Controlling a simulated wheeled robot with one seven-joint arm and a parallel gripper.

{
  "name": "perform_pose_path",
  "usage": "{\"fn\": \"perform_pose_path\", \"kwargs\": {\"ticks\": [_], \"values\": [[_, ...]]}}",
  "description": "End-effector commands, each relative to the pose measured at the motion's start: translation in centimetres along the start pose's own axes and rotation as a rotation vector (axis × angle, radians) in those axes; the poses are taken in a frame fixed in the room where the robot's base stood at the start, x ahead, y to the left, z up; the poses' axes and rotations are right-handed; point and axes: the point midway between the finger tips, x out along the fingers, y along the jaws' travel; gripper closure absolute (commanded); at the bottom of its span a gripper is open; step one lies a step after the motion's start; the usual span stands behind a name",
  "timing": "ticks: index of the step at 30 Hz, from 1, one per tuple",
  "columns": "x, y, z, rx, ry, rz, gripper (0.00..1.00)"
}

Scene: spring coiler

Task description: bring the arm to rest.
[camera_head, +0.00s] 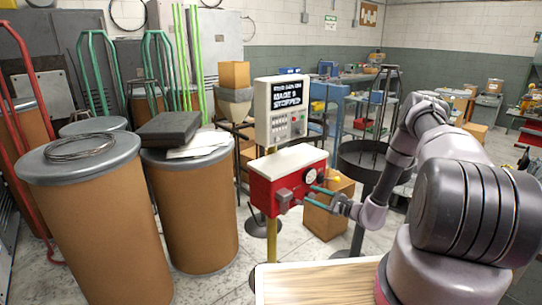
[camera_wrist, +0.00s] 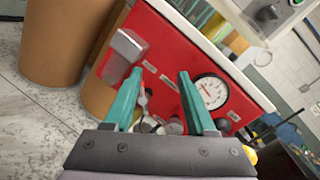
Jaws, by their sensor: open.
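My arm (camera_head: 405,135) reaches out from the right side in the head view, bent at the elbow. My gripper (camera_head: 318,190) is in front of the red control box (camera_head: 262,195) with the white top. In the wrist view my gripper (camera_wrist: 162,95) shows two teal fingers spread apart with nothing held between them. The red box (camera_wrist: 180,58) fills the view beyond them, with a round gauge (camera_wrist: 210,92), a grey lever or cover (camera_wrist: 128,45) and small knobs (camera_wrist: 172,125) between and behind the fingertips. I cannot tell whether a fingertip touches the box.
Brown drums (camera_head: 95,220) with grey lids stand at the left. A wooden tabletop (camera_head: 315,284) lies in front below. A dark round pan stand (camera_head: 362,158) is behind my arm. Cardboard boxes (camera_head: 322,222) sit on the floor.

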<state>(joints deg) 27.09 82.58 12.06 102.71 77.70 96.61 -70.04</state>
Motion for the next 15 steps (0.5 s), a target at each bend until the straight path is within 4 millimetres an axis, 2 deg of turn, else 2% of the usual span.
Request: {"fn": "perform_pose_path", "kwargs": {"ticks": [1, 6, 11, 15], "values": [[0.8, -1.7, 2.8, -0.040, -0.034, 0.061, 0.44], [2.1, -4.3, 11.0, -0.139, -0.108, 0.275, 0.44], [2.1, -5.7, 18.4, -0.244, -0.138, 0.470, 0.44], [1.3, -6.2, 24.5, -0.348, -0.134, 0.629, 0.44]]}}
